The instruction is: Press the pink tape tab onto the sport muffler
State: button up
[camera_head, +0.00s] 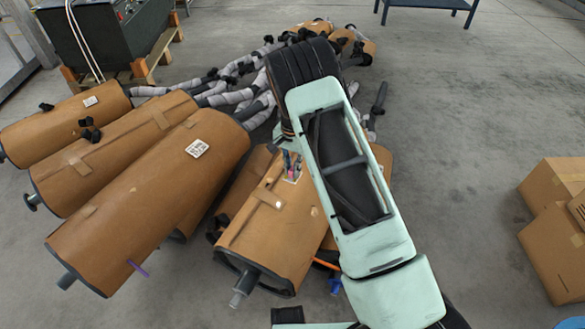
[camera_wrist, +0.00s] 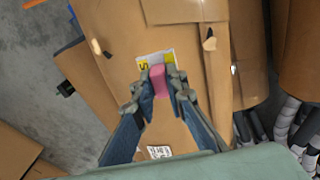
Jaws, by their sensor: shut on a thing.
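My gripper (camera_wrist: 160,82) is shut on the pink tape tab (camera_wrist: 158,76), which shows between its fingertips in the wrist view. Just beyond the tab is a white and yellow label (camera_wrist: 146,63) on a brown-wrapped muffler (camera_wrist: 112,45). In the head view my gripper (camera_head: 291,163) is over the upper part of the middle muffler (camera_head: 262,235), partly behind my arm. A small pink spot there is the tab (camera_head: 291,176). Whether the tab touches the wrapping, I cannot tell. No readable name marks this as the sport muffler.
Several brown-wrapped mufflers (camera_head: 150,205) lie close on the left, with grey wrapped pipes (camera_head: 235,95) behind. Cardboard boxes (camera_head: 555,225) stand at right. A dark machine on a pallet (camera_head: 105,35) is at the back left. Grey floor between arm and boxes is clear.

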jog(key=b, duration=0.4)
send_over(292, 191)
jog(key=shift+w+f, duration=0.1)
jog(key=shift+f, duration=3.35)
jog(key=shift+f+b, duration=0.55)
jog(key=shift+f, duration=0.1)
jog(key=shift+r, duration=0.1)
jog(key=shift+r+p, duration=0.3)
jog(key=shift+r, duration=0.15)
jog(key=shift+f+b, duration=0.3)
jog(key=shift+f, duration=0.1)
